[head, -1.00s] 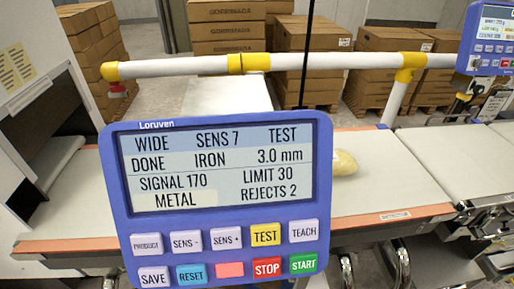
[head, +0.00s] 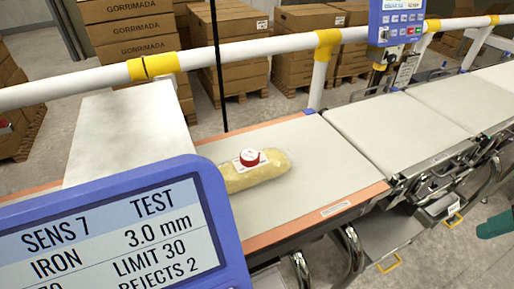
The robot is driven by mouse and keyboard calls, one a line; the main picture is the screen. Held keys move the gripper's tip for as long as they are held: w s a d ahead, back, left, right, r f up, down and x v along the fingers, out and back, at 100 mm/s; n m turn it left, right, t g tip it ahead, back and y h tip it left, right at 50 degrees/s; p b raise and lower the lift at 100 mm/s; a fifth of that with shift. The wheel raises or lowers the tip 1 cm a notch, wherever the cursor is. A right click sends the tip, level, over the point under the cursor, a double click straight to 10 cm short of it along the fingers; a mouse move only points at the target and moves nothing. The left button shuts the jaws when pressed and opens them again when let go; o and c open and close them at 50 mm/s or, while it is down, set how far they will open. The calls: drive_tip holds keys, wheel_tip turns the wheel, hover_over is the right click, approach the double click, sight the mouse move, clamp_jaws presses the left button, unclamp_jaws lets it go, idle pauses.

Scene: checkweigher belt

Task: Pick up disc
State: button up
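A small red disc (head: 250,157) with a pale rim lies on top of a yellowish bagged pack (head: 262,177). The pack lies on its side on the pale belt (head: 330,180), just right of the blue control panel. The panel hides part of the belt at lower left.
The blue control panel (head: 120,235) fills the lower left, close in front. A white rail (head: 210,55) with yellow joints runs across behind the belt. Further belts (head: 405,125) continue to the right. A second panel (head: 397,20) stands at the upper right. Stacked cartons (head: 130,45) stand behind.

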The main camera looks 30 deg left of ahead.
drive_tip(key=w+a+f+n+t+y, duration=0.2)
drive_tip(key=w+a+f+n, duration=0.15)
drive_tip(key=w+a, duration=0.6)
drive_tip(key=n+t+y, duration=0.3)
drive_tip(key=n+y, duration=0.2)
drive_tip(key=y, duration=0.3)
approach(251, 157)
drive_tip(key=w+a+f, duration=0.1)
drive_tip(key=a+f, duration=0.1)
drive_tip(key=x, duration=0.6)
drive_tip(key=shift+w+a+r, duration=0.25)
drive_tip(key=shift+w+r, duration=0.05)
drive_tip(key=shift+w, duration=0.1)
drive_tip(key=c, duration=1.1)
drive_tip(key=shift+c, duration=0.2)
